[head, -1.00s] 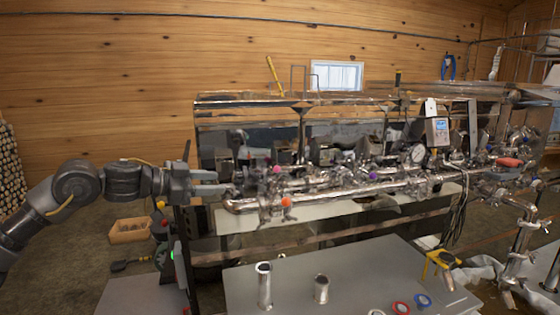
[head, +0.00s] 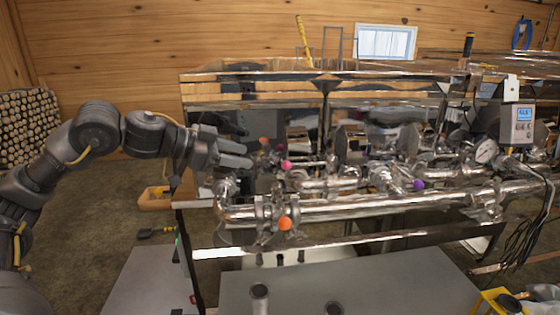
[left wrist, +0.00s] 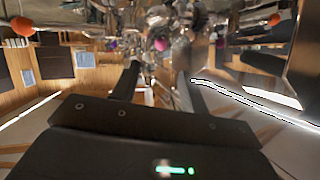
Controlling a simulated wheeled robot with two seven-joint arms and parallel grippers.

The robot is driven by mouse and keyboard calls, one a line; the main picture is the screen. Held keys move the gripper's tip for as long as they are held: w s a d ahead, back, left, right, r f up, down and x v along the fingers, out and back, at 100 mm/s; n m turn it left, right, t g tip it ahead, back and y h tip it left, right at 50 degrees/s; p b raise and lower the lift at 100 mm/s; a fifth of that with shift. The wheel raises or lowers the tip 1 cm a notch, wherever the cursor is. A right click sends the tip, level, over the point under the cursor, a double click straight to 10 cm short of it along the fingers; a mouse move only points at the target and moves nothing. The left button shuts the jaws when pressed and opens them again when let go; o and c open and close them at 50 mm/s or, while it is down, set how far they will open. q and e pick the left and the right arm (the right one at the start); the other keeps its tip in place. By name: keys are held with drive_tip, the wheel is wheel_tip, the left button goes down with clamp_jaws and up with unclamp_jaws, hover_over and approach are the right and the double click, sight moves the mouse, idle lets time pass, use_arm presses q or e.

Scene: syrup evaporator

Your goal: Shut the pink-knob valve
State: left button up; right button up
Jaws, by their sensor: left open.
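The pink knob (head: 287,165) sits on a valve in the steel pipework on the evaporator's front, above the long lower pipe. My left gripper (head: 249,155) reaches in from the left, open, with its fingertips a short way left of the pink knob and apart from it. In the left wrist view, my left gripper (left wrist: 160,75) has its fingers spread with nothing held between them. My right gripper is not in view.
An orange knob (head: 285,223) is on the lower pipe, and a red-orange one (head: 264,141) is behind the pink knob. A purple knob (head: 419,184) and a gauge (head: 486,151) are to the right. A grey table (head: 350,280) stands in front.

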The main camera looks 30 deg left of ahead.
sight(283, 164)
use_arm(q)
drive_tip(key=p+x, duration=0.2)
drive_tip(key=x, duration=0.7)
drive_tip(key=shift+w+d+p, duration=0.15)
drive_tip(key=shift+w+p, duration=0.15)
drive_tip(key=shift+p, duration=0.1)
drive_tip(key=shift+w+d+f, duration=0.25)
drive_tip(key=shift+w+f, duration=0.15)
drive_tip(key=shift+w, duration=0.05)
clamp_jaws()
